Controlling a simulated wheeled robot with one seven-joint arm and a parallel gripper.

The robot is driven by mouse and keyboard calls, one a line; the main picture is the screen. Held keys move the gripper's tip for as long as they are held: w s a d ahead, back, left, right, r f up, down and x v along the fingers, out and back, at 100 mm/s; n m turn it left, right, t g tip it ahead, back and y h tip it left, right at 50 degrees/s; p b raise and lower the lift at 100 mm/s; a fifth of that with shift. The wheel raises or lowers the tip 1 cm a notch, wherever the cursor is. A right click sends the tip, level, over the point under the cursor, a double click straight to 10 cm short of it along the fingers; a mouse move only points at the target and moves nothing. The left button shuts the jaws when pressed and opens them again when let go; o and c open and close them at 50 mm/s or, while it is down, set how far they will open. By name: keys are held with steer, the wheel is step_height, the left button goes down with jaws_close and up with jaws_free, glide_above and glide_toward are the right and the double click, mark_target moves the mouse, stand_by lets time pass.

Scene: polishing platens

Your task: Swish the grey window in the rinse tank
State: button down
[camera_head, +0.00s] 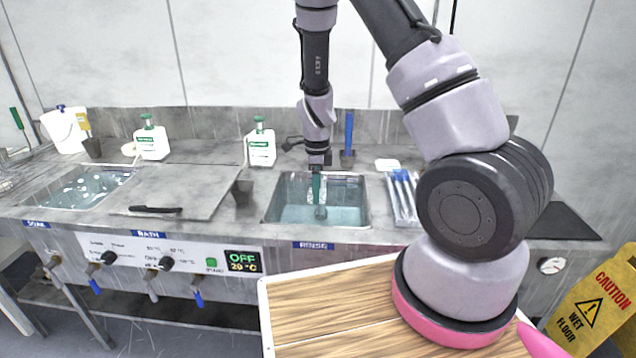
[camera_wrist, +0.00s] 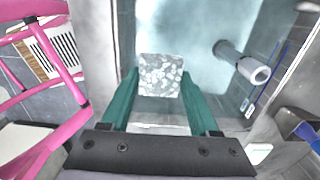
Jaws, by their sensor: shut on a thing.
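The rinse tank (camera_head: 366,205) is a steel basin of clear, pale blue water, set in the counter above the RINSE label. My gripper (camera_head: 317,186) points down into it from above. In the wrist view, the teal fingers of my gripper (camera_wrist: 160,82) are shut on the grey window (camera_wrist: 160,68), a flat square plate with a speckled face. The window is inside the tank's outline, over or in the water; I cannot tell how deep. In the head view the window cannot be made out clearly.
An upright grey pipe (camera_wrist: 243,66) stands in the tank, right of the window in the wrist view. A tray of blue-handled tools (camera_head: 403,195) lies right of the tank. A wooden-topped board (camera_head: 330,305) is in front.

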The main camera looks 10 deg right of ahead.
step_height(320, 180, down, 13)
steer(key=shift+d+r, duration=0.1)
stand_by(0.7)
stand_by(0.5)
stand_by(1.0)
stand_by(1.3)
steer(key=shift+r, duration=6.05)
